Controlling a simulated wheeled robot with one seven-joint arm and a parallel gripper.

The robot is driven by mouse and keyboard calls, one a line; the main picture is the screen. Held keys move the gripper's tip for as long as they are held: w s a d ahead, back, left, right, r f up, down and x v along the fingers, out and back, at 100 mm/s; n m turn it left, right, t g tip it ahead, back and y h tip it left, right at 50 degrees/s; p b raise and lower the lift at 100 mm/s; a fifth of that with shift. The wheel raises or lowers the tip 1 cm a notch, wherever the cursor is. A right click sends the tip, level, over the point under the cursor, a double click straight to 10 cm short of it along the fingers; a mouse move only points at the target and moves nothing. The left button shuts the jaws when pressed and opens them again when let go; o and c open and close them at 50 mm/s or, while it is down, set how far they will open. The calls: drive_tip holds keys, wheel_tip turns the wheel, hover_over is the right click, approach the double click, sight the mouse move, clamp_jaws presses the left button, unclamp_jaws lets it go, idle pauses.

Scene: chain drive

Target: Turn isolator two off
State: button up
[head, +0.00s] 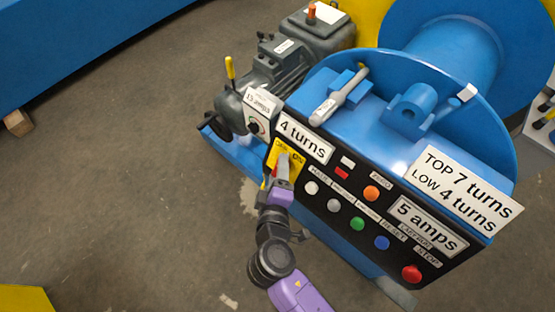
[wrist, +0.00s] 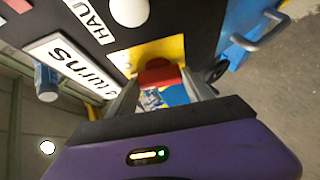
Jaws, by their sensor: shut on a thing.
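A yellow isolator plate (head: 286,151) sits at the left end of the black control panel, below the "4 turns" label. Its lettering is small, and I cannot read an isolator number on it. My gripper (head: 279,172) is at this plate and partly covers it. In the wrist view, the yellow plate (wrist: 172,48) carries a red handle (wrist: 158,74). My gripper's fingers (wrist: 160,92) stand on either side of the red handle and are shut on it. The exact on or off position of the handle is hard to tell.
The panel has white, orange, green and blue buttons and a red stop button (head: 411,273) to the right. A grey motor (head: 275,75) and a large blue drum (head: 445,50) stand behind. A grey lever (head: 338,97) lies on top.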

drive_tip(key=n+g+p, duration=0.1)
drive_tip(key=n+p, duration=0.1)
drive_tip(key=p, duration=0.4)
drive_tip(key=r+n+g+p, duration=0.1)
drive_tip(key=n+g+p, duration=0.1)
drive_tip(key=p, duration=0.3)
drive_tip(key=n+g+p, duration=0.1)
drive_tip(key=n+p, duration=0.1)
drive_tip(key=p, duration=0.4)
drive_tip(key=shift+w+r+n+g+p, duration=0.15)
drive_tip(key=shift+w+n+g+p, duration=0.1)
drive_tip(key=shift+n+g+p, duration=0.35)
drive_tip(key=shift+n+p, duration=0.2)
drive_tip(key=shift+p, duration=0.35)
drive_tip(key=shift+a+f+p, duration=0.1)
drive_tip(key=shift+f+p, duration=0.2)
drive_tip(key=o, duration=1.4)
drive_tip(key=shift+c, duration=0.2)
drive_tip(key=v, duration=0.8)
